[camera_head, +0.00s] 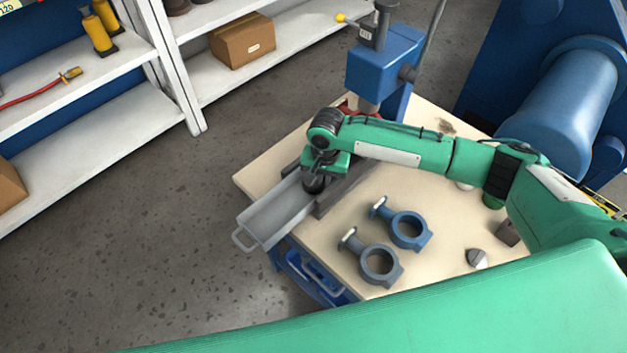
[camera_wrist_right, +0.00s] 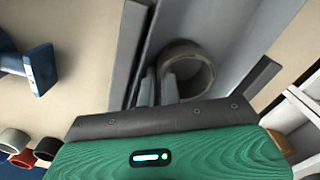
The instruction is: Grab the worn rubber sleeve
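The worn rubber sleeve, a dark grey ring (camera_wrist_right: 205,76), is in the grey metal tray (camera_wrist_right: 228,30) in the right wrist view. In the head view the tray (camera_head: 272,222), with its loop handle, lies at the table's left edge. A dark round piece (camera_head: 314,185) shows there under my right gripper (camera_head: 318,174). In the wrist view my right gripper's fingers (camera_wrist_right: 157,88) are close together, one inside the ring and one outside, with the ring's near-left wall between them. Whether the sleeve is lifted cannot be told. My left gripper is not in view.
A grey disc piece (camera_head: 477,258) lies at the right. A blue press (camera_head: 384,65) stands behind. White shelves (camera_head: 100,140) are at the left.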

